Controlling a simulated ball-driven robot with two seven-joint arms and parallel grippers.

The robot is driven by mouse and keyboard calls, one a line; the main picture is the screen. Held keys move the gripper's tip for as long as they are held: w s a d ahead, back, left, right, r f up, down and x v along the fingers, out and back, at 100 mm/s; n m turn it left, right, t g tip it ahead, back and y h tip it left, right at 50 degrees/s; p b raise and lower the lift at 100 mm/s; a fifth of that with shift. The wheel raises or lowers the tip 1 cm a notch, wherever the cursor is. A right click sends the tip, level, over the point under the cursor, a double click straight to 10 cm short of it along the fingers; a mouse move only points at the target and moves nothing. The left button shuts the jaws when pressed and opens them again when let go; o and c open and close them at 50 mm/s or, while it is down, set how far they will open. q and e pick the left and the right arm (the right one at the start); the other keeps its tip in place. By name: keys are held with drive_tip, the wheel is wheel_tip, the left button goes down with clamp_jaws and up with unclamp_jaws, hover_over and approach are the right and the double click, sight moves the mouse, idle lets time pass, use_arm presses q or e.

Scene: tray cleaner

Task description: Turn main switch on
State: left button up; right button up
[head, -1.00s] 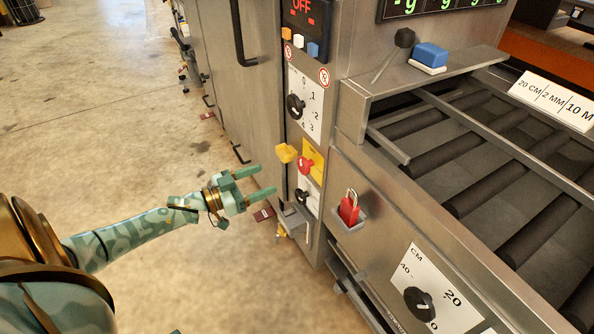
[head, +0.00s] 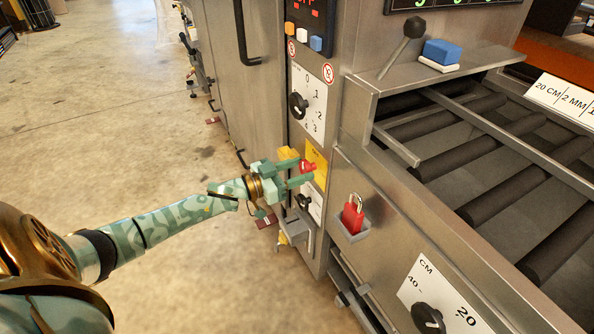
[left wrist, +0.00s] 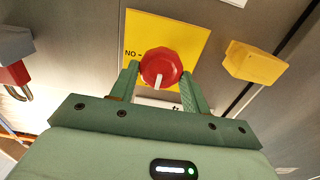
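The main switch is a red knob (head: 307,167) with a white pointer mark, on a yellow plate (head: 319,172) on the machine's front. In the left wrist view, the red knob (left wrist: 161,67) sits in front of the yellow plate (left wrist: 190,40), its white mark pointing down in the picture. My left gripper (head: 310,172) is open, with one finger on each side of the knob. In the left wrist view, the gripper (left wrist: 160,80) has its fingertips beside the knob; I cannot tell if they touch it. My right gripper is not in view.
A yellow block-shaped part (head: 288,158) sticks out left of the plate, also in the left wrist view (left wrist: 252,61). A black dial (head: 298,105) is above and another (head: 304,201) below. A red padlock (head: 353,213) sits in a holder at right. Open floor lies left.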

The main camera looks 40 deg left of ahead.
use_arm(q)
drive_tip(key=shift+m, duration=0.3)
drive_tip(key=shift+c, duration=0.4)
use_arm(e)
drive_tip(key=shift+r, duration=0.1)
use_arm(q)
drive_tip(key=m+p, duration=0.1)
drive_tip(key=m, duration=0.1)
drive_tip(key=shift+d+m, duration=0.1)
drive_tip(key=shift+m, duration=0.3)
drive_tip(key=m, duration=0.2)
drive_tip(key=shift+m+p, duration=0.3)
drive_tip(key=m, duration=0.3)
drive_tip(key=shift+s+d+f+m, duration=0.1)
drive_tip(key=shift+f+m, duration=0.05)
drive_tip(key=shift+m, duration=0.25)
drive_tip(key=m, duration=0.4)
drive_tip(key=shift+f, duration=0.15)
drive_tip(key=m, duration=0.3)
drive_tip(key=shift+f+b, duration=0.1)
drive_tip(key=shift+b, duration=0.3)
drive_tip(key=shift+d+m, duration=0.1)
drive_tip(key=shift+m, duration=0.5)
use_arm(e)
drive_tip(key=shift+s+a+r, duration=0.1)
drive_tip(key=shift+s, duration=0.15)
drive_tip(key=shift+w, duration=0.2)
